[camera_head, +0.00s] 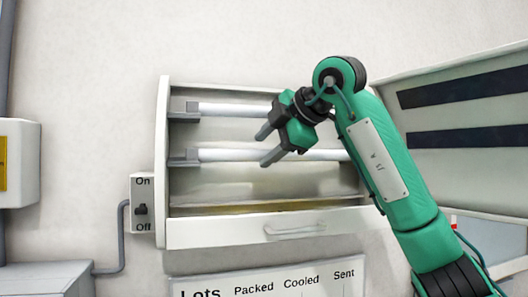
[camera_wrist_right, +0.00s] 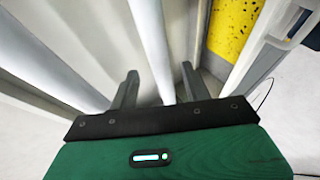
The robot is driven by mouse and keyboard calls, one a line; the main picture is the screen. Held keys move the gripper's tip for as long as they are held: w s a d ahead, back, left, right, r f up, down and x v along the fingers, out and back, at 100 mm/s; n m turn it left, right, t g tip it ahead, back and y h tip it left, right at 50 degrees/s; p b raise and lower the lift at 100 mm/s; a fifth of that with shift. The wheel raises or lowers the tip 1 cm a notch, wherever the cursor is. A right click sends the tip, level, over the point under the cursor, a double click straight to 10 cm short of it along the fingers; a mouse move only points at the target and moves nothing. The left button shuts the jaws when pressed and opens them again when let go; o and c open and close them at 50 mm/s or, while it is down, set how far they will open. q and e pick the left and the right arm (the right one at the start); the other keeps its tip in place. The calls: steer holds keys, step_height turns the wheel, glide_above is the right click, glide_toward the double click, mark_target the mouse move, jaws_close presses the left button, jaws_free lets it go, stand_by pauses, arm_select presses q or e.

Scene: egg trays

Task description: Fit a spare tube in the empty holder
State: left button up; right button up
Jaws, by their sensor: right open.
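An open wall housing (camera_head: 161,160) holds two white tubes lying across, one above the other. The upper tube (camera_head: 232,109) and the lower tube (camera_head: 225,155) each meet a grey holder at the left: the upper holder (camera_head: 184,114) and the lower holder (camera_head: 184,158). Their right ends are hidden behind my arm. My right gripper (camera_head: 265,149) is open in front of the housing, near the lower tube. In the right wrist view, a tube (camera_wrist_right: 149,40) passes between its fingers (camera_wrist_right: 159,76); contact cannot be told. No empty holder is visible. My left gripper is out of view.
An On/Off switch (camera_head: 141,209) sits left of the housing. A panel (camera_head: 450,116) with two dark bands stands open at the right. A handle (camera_head: 295,231) is on the housing's lower front. A yellow speckled surface (camera_wrist_right: 234,28) shows in the wrist view.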

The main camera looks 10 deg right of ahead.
steer(key=b+v, duration=0.3)
steer(key=v, duration=0.9)
steer(key=shift+s+b, duration=0.25)
steer(key=shift+b, duration=0.15)
steer(key=shift+d, duration=0.1)
